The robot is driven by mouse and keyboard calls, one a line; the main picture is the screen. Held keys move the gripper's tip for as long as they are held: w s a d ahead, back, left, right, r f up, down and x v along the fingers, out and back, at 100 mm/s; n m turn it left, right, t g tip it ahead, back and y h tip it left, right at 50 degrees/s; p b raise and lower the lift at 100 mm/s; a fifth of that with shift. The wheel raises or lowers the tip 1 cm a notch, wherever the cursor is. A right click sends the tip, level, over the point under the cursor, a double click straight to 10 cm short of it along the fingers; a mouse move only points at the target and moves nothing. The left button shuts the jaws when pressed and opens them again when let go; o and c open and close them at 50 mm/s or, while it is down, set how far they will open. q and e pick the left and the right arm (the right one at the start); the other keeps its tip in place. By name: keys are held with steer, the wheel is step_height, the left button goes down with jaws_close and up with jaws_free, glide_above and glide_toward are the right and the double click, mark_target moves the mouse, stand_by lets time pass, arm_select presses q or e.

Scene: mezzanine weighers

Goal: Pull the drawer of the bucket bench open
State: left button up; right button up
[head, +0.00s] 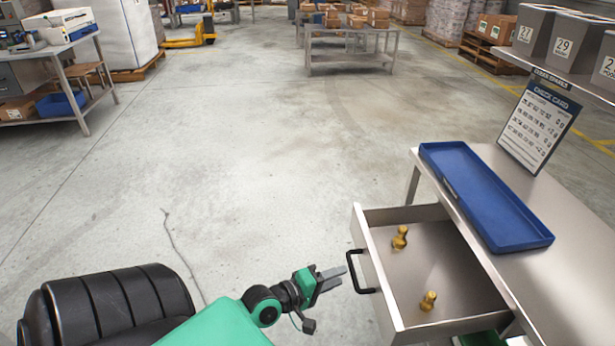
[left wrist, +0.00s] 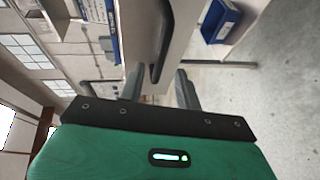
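The drawer (head: 437,330) of the steel bucket bench (head: 565,275) stands pulled out, its inside showing, with two brass weights (head: 400,238) (head: 429,301) lying apart on its floor. Its black bar handle (head: 361,272) is on the front panel, facing left. My left gripper (head: 343,277) is open just left of the handle, fingers pointing at it. In the left wrist view the handle (left wrist: 161,50) appears in line with the gap between the open fingertips (left wrist: 158,72); I see no grip on it. My right gripper is not in view.
A blue tray (head: 485,198) and a check card (head: 538,123) are on the bench top. Grey numbered buckets (head: 563,48) stand on the shelf above. The floor (head: 230,170) left of the drawer is clear. A workbench (head: 60,55) stands far left.

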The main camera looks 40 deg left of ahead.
arm_select(q)
steer(key=v, duration=0.8)
steer(key=shift+s, duration=0.15)
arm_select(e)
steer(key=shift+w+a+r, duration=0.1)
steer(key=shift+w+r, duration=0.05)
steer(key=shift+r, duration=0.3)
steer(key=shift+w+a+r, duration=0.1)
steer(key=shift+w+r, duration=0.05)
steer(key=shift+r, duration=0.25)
